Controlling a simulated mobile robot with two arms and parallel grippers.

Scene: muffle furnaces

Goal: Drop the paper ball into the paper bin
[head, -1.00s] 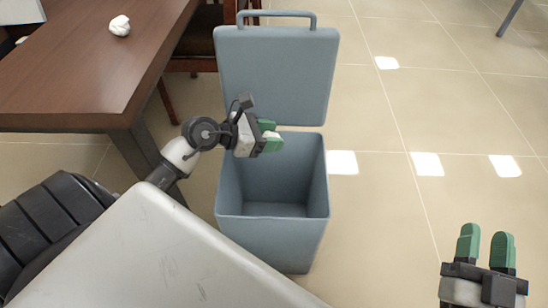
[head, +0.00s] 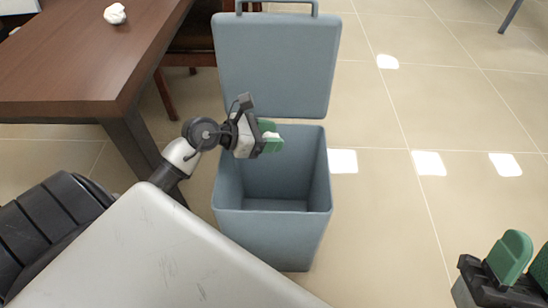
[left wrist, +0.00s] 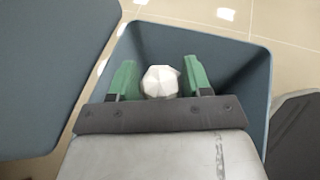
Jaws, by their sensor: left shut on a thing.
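The paper ball (left wrist: 160,82) is white and faceted, and sits between the green fingers of my left gripper (head: 270,137). In the head view only a small white patch of it shows between the fingers. My left gripper is shut on it, above the open mouth of the grey-blue paper bin (head: 268,240). The wrist view shows the bin's walls (left wrist: 240,65) around the ball and fingers. The bin's lid (head: 275,65) stands open behind the mouth. My right gripper (head: 526,262) is at the lower right, empty, fingers apart, partly cut off by the frame edge.
Another white crumpled ball (head: 115,14) lies on the brown wooden table (head: 70,70) at the upper left. A dark wooden chair (head: 195,45) stands behind the bin. The tiled floor (head: 430,110) right of the bin is clear, with bright light patches.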

